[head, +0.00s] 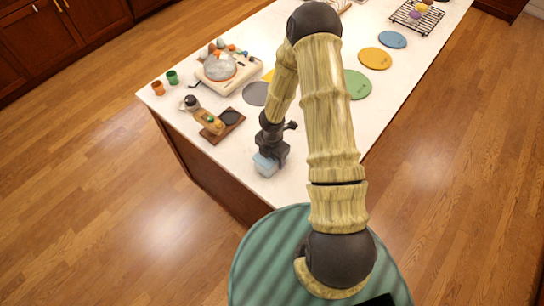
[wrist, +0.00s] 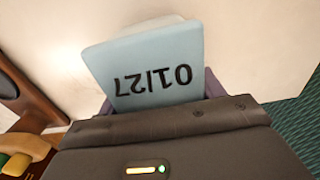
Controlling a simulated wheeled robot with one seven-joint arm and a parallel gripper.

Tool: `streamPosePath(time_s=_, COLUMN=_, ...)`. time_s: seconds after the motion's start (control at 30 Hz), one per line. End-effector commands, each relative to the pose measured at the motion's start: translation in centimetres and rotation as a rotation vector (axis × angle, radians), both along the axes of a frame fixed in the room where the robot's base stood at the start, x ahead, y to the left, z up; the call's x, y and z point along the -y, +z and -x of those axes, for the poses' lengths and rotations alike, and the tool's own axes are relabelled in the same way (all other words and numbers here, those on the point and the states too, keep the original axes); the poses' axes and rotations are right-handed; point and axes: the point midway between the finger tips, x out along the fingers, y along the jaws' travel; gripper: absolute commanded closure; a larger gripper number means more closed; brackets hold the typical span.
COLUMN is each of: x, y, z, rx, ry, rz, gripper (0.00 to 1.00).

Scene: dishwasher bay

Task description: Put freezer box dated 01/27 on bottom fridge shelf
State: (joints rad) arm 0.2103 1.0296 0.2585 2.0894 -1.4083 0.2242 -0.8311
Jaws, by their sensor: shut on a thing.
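A pale blue freezer box (wrist: 150,52) with 01/27 in dark print on its lid is in the wrist view. The print reads upside down there. My gripper (wrist: 155,105) is shut on this box. In the head view, the box (head: 266,164) is under my gripper (head: 271,154), at the near end of the white counter. I cannot tell whether the box touches the counter or is just above it. No fridge or fridge shelf is in view.
On the white counter (head: 315,62) are a dark wooden board (head: 230,128) with items, a cream appliance (head: 240,82), orange and green cups, several coloured discs, and a wire rack (head: 417,16). Wooden floor (head: 90,215) lies clear on both sides.

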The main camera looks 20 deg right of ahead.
Motion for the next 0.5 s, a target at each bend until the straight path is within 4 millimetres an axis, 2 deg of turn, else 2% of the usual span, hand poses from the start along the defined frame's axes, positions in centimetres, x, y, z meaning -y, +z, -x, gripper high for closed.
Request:
streamPosePath(time_s=0.17, x=-0.02, y=-0.39, z=-0.01, rx=0.001, ry=0.0, rz=-0.001, gripper=0.68)
streamPosePath(time_s=0.2, x=-0.01, y=-0.26, z=0.01, rx=0.0, ry=-0.001, rz=0.0, gripper=0.25)
streamPosePath(time_s=0.27, x=-0.02, y=-0.24, z=0.01, rx=0.0, ry=-0.001, rz=0.0, gripper=0.13)
streamPosePath(time_s=0.5, x=-0.01, y=-0.24, z=0.01, rx=0.0, ry=-0.001, rz=0.0, gripper=0.11)
